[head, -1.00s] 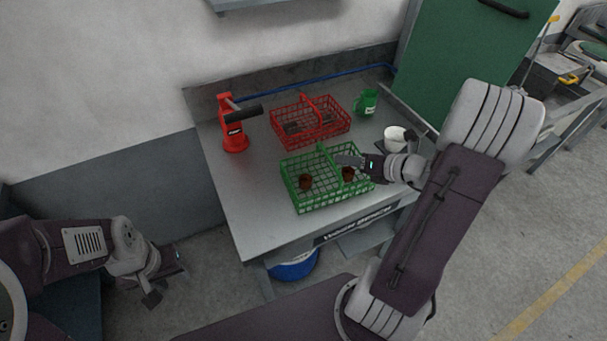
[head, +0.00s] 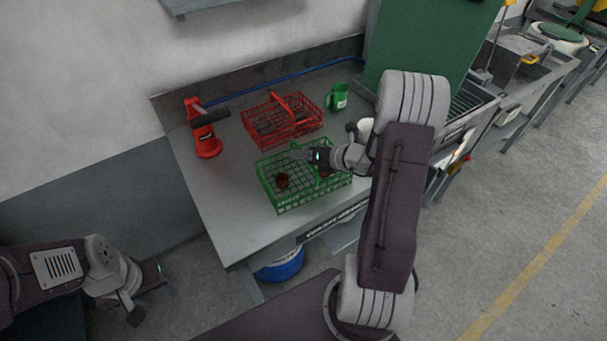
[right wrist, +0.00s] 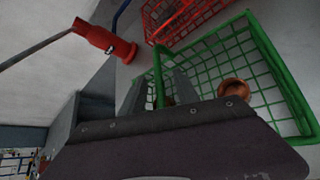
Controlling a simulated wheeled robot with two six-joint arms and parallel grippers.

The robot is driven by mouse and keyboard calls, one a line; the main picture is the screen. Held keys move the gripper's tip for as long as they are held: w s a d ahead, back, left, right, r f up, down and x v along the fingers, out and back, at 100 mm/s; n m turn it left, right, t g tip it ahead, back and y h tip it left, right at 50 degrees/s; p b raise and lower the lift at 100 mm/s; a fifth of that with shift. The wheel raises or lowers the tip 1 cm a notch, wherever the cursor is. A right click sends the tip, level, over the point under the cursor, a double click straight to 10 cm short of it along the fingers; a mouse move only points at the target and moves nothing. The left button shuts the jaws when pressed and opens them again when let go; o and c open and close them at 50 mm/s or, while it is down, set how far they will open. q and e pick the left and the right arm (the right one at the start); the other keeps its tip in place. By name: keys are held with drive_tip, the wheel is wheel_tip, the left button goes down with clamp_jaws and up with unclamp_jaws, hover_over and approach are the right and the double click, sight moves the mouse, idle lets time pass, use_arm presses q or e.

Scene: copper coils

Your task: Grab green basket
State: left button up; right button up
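The green basket (head: 290,205) stands on the grey table, with brown copper coils (head: 282,181) inside it. It also fills the right of the right wrist view (right wrist: 277,62), with one coil (right wrist: 233,88) clearly visible. My right gripper (head: 298,155) is over the basket at its handle. In the right wrist view its grey fingers (right wrist: 158,92) look apart, with the green handle bar between them; contact is unclear. The arm partly covers the basket's right side. My left gripper (head: 150,292) is open and empty, low at the left, away from the table.
A red basket (head: 262,136) stands just behind the green one. A red tool with a black handle (head: 206,140) stands at the left, and a green mug (head: 337,97) at the back right. A white cup is partly hidden by my arm. The table's front left is clear.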

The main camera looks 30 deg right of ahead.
drive_tip(key=shift+s+r, duration=0.1)
clamp_jaws()
idle(1.2)
